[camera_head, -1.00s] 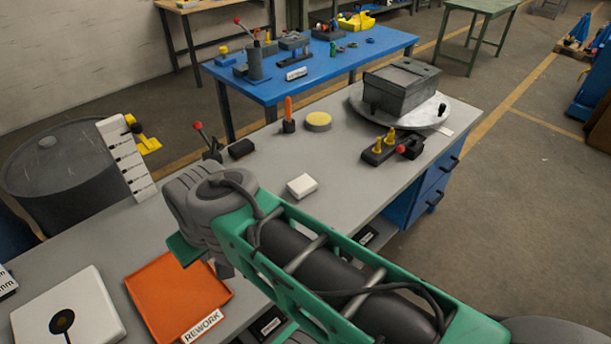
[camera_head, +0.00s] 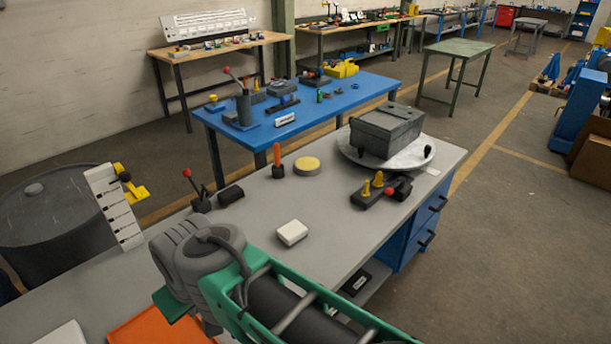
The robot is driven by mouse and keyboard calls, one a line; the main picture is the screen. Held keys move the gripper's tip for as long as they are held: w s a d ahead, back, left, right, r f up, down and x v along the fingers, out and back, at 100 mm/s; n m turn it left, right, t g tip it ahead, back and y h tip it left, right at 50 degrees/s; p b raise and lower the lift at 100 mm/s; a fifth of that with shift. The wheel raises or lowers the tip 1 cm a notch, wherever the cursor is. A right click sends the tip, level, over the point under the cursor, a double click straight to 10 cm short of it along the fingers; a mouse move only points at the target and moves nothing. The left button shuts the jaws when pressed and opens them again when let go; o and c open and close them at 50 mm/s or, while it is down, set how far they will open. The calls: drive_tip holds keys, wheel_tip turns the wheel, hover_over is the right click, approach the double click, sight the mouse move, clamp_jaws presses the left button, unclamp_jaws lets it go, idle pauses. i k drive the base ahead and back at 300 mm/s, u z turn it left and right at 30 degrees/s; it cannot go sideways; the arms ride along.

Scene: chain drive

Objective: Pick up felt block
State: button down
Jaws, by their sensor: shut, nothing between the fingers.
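A small white block (camera_head: 292,233) lies flat on the grey workbench (camera_head: 330,212), right of my arm. A dark block (camera_head: 231,194) lies farther back on the same bench, beside a red-knobbed lever. I cannot tell from the picture which of the two is the felt block. My green and grey arm crosses the lower part of the view. My gripper's fingers do not show. Both blocks lie clear of the visible arm.
An orange tray (camera_head: 150,328) is at the front left. A grey box (camera_head: 387,130) stands on a round plate at the bench's far right. A yellow-topped disc (camera_head: 307,165), an orange-handled tool (camera_head: 277,160) and a black fixture (camera_head: 380,190) stand nearby.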

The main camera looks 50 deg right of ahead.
sight(291, 234)
drive_tip(key=u, duration=0.05)
drive_tip(key=k, duration=0.5)
drive_tip(key=u, duration=3.5)
drive_tip(key=k, duration=1.45)
drive_tip(key=z, duration=1.55)
